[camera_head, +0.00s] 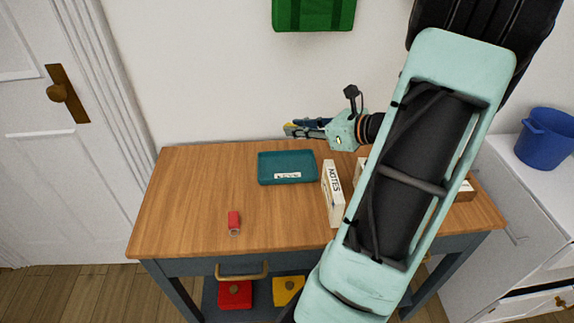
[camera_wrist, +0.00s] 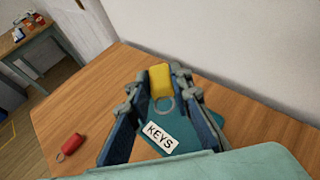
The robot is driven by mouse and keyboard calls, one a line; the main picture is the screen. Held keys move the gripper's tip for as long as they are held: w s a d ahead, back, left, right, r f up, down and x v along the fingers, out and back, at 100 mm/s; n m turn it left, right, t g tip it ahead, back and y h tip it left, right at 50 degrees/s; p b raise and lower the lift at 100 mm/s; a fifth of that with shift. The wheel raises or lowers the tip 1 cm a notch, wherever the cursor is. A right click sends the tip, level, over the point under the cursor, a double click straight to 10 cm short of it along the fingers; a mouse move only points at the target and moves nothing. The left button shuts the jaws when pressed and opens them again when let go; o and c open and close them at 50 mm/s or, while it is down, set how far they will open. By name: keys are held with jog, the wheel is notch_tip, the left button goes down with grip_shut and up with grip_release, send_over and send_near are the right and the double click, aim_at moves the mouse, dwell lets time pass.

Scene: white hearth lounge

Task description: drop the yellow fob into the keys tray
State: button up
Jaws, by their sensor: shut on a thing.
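The yellow fob (camera_wrist: 160,80), with a metal ring hanging from it, is between the fingertips of my gripper (camera_wrist: 156,90) in the wrist view. My gripper is shut on it. In the head view my gripper (camera_head: 300,129) points left, above the back of the table, and a bit of yellow shows at its tips. The keys tray (camera_head: 287,168) is a shallow teal tray with a white label, lying on the wooden table. In the wrist view the tray (camera_wrist: 205,126) shows below and behind the fob, partly hidden by the fingers. The fob is above the tray, not touching it.
A red fob (camera_head: 234,222) with a ring lies on the table (camera_head: 180,210) in front of the tray. A white box marked NOTES (camera_head: 333,193) stands close to the tray's right side. The table's left part is clear. A wall rises behind the table.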

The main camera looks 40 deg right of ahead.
jog(key=shift+f+b, duration=2.6)
jog(key=shift+f, duration=0.35)
jog(key=o, duration=1.1)
jog(key=v, duration=1.2)
